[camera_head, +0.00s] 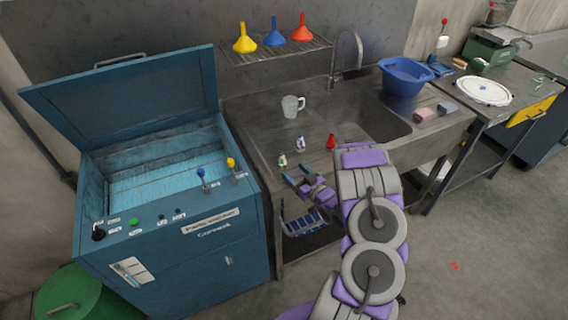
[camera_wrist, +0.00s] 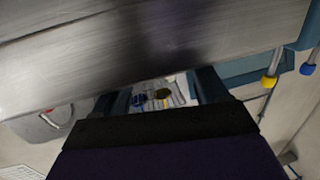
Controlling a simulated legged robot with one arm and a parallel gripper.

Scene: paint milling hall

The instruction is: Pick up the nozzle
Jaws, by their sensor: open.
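Three small items stand on the left drainboard of the steel sink in the head view: a pale green-and-white one (camera_head: 282,160), a white-and-blue one (camera_head: 300,144) and a red one (camera_head: 331,141). They are too small for me to tell which is the nozzle. My gripper (camera_head: 298,176) is open and empty by the sink unit's front edge, on the near side of these items. In the wrist view its two dark blue fingers (camera_wrist: 160,96) are spread apart, with no nozzle visible between them. The metal edge of the sink unit (camera_wrist: 150,45) fills the top there.
A clear mug (camera_head: 291,106) stands behind the small items. The blue parts washer (camera_head: 185,245), lid open, is close on the left; its levers show in the wrist view. Funnels (camera_head: 274,38) stand on the rack above.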

